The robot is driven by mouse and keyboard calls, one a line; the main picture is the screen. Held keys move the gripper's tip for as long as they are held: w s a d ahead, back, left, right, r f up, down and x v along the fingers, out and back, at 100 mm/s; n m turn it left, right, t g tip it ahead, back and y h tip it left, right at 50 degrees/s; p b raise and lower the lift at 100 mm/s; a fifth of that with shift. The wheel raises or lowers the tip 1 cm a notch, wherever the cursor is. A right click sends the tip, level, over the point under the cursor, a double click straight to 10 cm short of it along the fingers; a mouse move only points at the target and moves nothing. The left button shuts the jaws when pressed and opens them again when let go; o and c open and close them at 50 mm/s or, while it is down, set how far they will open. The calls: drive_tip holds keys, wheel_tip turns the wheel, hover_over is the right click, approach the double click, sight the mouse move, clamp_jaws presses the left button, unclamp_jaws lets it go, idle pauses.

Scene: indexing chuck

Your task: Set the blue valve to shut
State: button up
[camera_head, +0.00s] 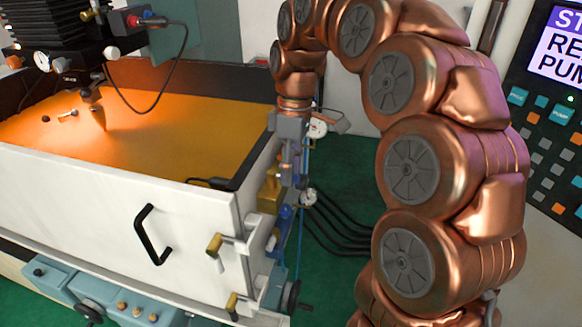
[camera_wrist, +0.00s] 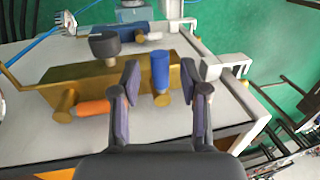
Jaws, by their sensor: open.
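In the wrist view, the blue valve handle (camera_wrist: 160,72) is a short blue cylinder rising in the picture from a brass stub at the right end of a brass block (camera_wrist: 75,80). The handle lies across the block's length. My gripper (camera_wrist: 160,75) is open, with one dark finger left of the blue handle and the other right of it. I cannot tell how deep the fingers reach around it, and no contact shows. In the head view my gripper (camera_head: 287,182) points down beside the tank, above small blue parts (camera_head: 285,211) and brass parts (camera_head: 269,192).
An orange handle (camera_wrist: 92,107) lies along the block left of my fingers, and a dark knob (camera_wrist: 104,45) stands on it. A white bracket (camera_wrist: 225,65) is close on the right. The white tank (camera_head: 110,200) stands left, with gauges and hoses (camera_head: 335,225) near my gripper.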

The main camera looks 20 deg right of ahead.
sight(269, 180)
clamp_jaws()
drive_tip(key=shift+s+f+b, duration=0.1)
drive_tip(key=shift+b, duration=0.25)
drive_tip(key=m+b, duration=0.3)
drive_tip(key=shift+s+a+f+y, duration=0.2)
drive_tip(key=shift+s+a+y, duration=0.1)
drive_tip(key=shift+s, duration=0.05)
drive_tip(key=a+m+b, duration=0.1)
drive_tip(key=m, duration=0.1)
drive_tip(key=s+m+t+b, duration=0.1)
drive_tip(key=m+b, duration=0.1)
drive_tip(key=m, duration=0.1)
drive_tip(key=a+m+b, duration=0.1)
drive_tip(key=m, duration=0.2)
drive_tip(key=shift+s+a+r+t, duration=0.2)
drive_tip(key=shift+a+t, duration=0.1)
drive_tip(key=shift+t, duration=0.1)
drive_tip(key=m, duration=0.1)
drive_tip(key=a+m, duration=0.1)
drive_tip(key=m, duration=0.1)
drive_tip(key=shift+w+r+t+b, duration=0.15)
drive_tip(key=shift+t+b, duration=0.15)
drive_tip(key=shift+w+a+m, duration=0.1)
drive_tip(key=shift+a+m, duration=0.35)
drive_tip(key=shift+m, duration=0.75)
